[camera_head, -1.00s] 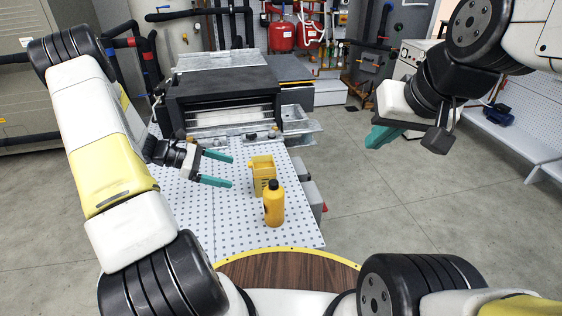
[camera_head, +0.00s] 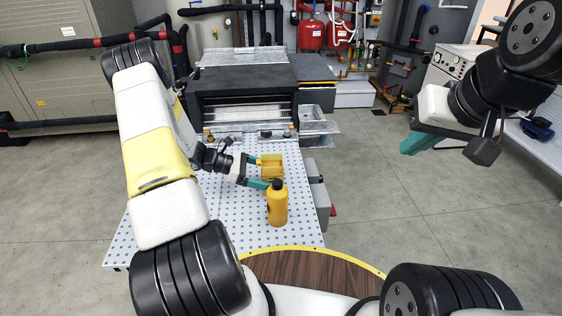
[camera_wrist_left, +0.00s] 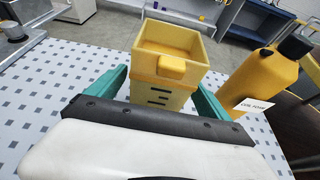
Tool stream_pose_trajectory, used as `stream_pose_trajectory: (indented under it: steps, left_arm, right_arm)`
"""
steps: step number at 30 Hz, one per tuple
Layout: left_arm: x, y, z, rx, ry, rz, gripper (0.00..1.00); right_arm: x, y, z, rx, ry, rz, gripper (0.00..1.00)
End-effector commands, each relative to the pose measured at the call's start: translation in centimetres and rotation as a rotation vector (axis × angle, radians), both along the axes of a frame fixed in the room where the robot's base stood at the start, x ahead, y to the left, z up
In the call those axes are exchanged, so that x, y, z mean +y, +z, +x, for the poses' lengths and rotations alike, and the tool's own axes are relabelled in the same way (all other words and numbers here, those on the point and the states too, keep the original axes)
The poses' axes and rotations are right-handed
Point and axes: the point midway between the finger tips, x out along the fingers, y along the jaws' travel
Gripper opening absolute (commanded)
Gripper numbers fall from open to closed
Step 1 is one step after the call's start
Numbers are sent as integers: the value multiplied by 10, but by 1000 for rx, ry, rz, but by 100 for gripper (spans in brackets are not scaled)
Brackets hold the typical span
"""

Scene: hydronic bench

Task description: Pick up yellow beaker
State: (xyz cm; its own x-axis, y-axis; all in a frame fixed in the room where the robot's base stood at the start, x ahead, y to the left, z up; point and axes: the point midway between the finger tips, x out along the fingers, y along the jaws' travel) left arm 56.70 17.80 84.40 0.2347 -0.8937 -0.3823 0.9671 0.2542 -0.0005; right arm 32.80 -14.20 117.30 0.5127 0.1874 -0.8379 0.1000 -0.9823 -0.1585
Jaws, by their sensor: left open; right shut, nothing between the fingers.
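The yellow beaker (camera_head: 272,167) stands upright on the white perforated bench top. In the left wrist view the beaker (camera_wrist_left: 166,62) is a square open-topped yellow vessel with a small block on its near side and dark marks below. My left gripper (camera_head: 259,173) is open, its teal fingers on either side of the beaker; I cannot tell whether they touch it. In the left wrist view the left gripper (camera_wrist_left: 158,98) shows one finger at each side of the beaker. My right gripper (camera_head: 420,143) is shut and empty, up at the right, away from the bench.
A yellow bottle with a black cap (camera_head: 277,204) stands close beside the beaker, near the left gripper's finger; it also shows in the left wrist view (camera_wrist_left: 262,78). A dark box-like unit (camera_head: 243,85) stands behind. The white perforated top (camera_head: 225,215) is clear in front.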

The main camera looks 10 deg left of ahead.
Motion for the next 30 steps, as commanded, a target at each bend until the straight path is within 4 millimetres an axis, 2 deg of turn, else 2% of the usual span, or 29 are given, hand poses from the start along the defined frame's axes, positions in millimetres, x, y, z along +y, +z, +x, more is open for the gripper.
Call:
stream_pose_trajectory:
  steps: [1, 4, 11, 21, 23, 30]
  left_arm:
    - [-8, -3, 2, 1, -1, -1, 91]
    - [-16, -8, 4, 1, -1, 0, 91]
    - [-17, -8, 5, 0, 1, 1, 89]
    - [-17, -8, 5, 0, 1, 1, 22]
    - [-17, -8, 5, 0, 1, 1, 12]
    - [-17, -5, 5, -1, 1, 0, 12]
  right_arm:
    - [0, 0, 0, 0, 0, 0, 0]
    - [0, 0, 0, 0, 0, 0, 0]
    - [0, 0, 0, 0, 0, 0, 0]
    - [0, 0, 0, 0, 0, 0, 0]
    - [0, 0, 0, 0, 0, 0, 0]
    - [0, 0, 0, 0, 0, 0, 0]
